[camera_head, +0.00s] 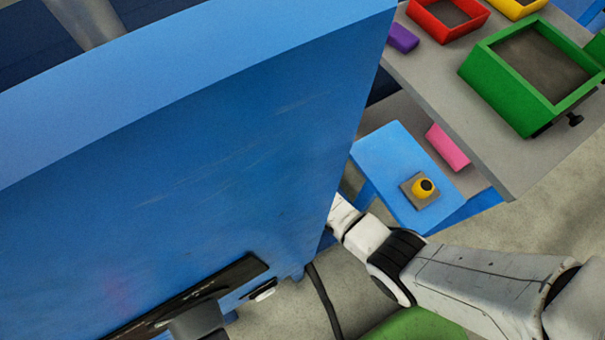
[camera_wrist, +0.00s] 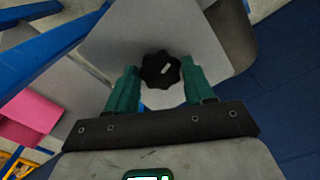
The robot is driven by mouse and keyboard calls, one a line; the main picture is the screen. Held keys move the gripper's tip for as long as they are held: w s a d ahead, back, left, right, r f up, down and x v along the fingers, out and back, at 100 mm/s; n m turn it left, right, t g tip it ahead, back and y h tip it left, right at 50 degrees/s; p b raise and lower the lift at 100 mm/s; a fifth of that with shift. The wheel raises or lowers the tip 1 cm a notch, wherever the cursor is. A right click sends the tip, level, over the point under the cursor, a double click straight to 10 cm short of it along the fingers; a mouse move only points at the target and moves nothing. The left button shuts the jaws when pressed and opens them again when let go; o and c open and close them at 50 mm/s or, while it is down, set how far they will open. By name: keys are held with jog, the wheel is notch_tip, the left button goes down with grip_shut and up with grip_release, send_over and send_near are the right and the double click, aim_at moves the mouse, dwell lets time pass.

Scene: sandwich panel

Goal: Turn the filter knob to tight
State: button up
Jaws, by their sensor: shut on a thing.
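In the head view the gripper is hidden behind the large blue panel (camera_head: 230,140), and only my white arm shows at the lower right. No labels around the knob are readable.
A grey table carries a green bin (camera_head: 484,79), a red bin (camera_head: 428,23) and a purple block (camera_head: 402,38). A yellow button (camera_head: 420,189) sits on a blue box, beside a pink block (camera_head: 447,147). A black cable (camera_head: 325,300) hangs below the panel.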

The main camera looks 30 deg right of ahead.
jog(key=m+p, duration=0.1)
jog(key=m, duration=0.4)
jog(key=shift+w+r+m, duration=0.1)
jog(key=shift+m, duration=0.2)
jog(key=m+p, duration=0.1)
jog(key=m, duration=0.4)
jog(key=m+p, duration=0.1)
jog(key=m, duration=0.4)
jog(key=shift+m, duration=2.6)
jog(key=o, duration=1)
notch_tip(320, 180, up, 11)
jog(key=p, duration=0.2)
jog(key=shift+f+p, duration=0.2)
jog(key=shift+p, duration=0.1)
